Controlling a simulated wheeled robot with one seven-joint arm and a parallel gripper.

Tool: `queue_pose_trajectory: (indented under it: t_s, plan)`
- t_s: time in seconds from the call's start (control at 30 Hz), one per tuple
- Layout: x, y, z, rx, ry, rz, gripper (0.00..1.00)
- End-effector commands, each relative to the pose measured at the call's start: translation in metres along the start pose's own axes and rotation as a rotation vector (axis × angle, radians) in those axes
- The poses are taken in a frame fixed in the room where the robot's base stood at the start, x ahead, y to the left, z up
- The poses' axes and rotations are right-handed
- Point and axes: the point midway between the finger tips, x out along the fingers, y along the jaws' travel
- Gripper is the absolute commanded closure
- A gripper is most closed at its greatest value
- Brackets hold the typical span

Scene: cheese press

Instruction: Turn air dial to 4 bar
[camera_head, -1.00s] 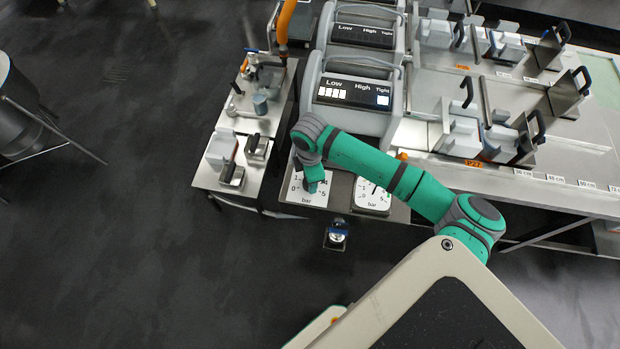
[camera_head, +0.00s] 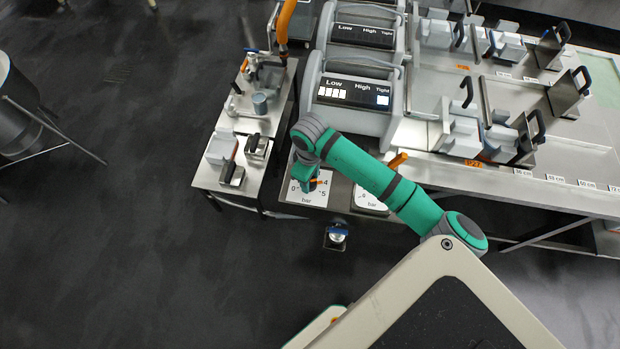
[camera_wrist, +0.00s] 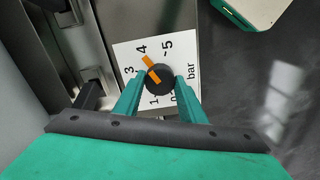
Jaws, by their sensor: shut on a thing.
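The air dial's white scale plate (camera_head: 312,199) lies under my gripper in the head view. In the wrist view, the plate (camera_wrist: 184,48) shows printed numbers and "bar". The dark round knob (camera_wrist: 162,84) has an orange pointer (camera_wrist: 151,68), which points at or very close to the 4. My gripper (camera_wrist: 159,80) is shut on the knob, with one green finger on each side. In the head view my gripper (camera_head: 308,184) hides most of the knob.
A white pressure gauge (camera_head: 367,202) beside the dial is partly covered by my arm. A press (camera_head: 350,95) labelled Low, High and Tight is behind the dial. Open floor (camera_head: 150,270) lies to the left.

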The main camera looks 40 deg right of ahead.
Motion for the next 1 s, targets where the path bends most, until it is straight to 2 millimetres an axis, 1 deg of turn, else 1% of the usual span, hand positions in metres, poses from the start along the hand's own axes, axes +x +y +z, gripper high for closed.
queue_pose_trajectory:
  t_s: [0.27, 0.7, 0.73, 0.77, 0.8, 1.0]
  plan:
    - [-0.0010, 0.0012, -0.0003, 0.066, 0.002, 0.003, 0.86]
    - [-0.0012, 0.0016, -0.0004, 0.073, 0.003, 0.004, 0.86]
    - [-0.0012, 0.0017, -0.0004, 0.073, 0.003, 0.004, 0.56]
    - [-0.0012, 0.0017, -0.0004, 0.073, 0.003, 0.004, 0.49]
    - [-0.0010, 0.0015, -0.0004, 0.073, 0.003, 0.004, 0.45]
    - [-0.0005, 0.0008, -0.0002, 0.072, 0.002, 0.002, 0.45]
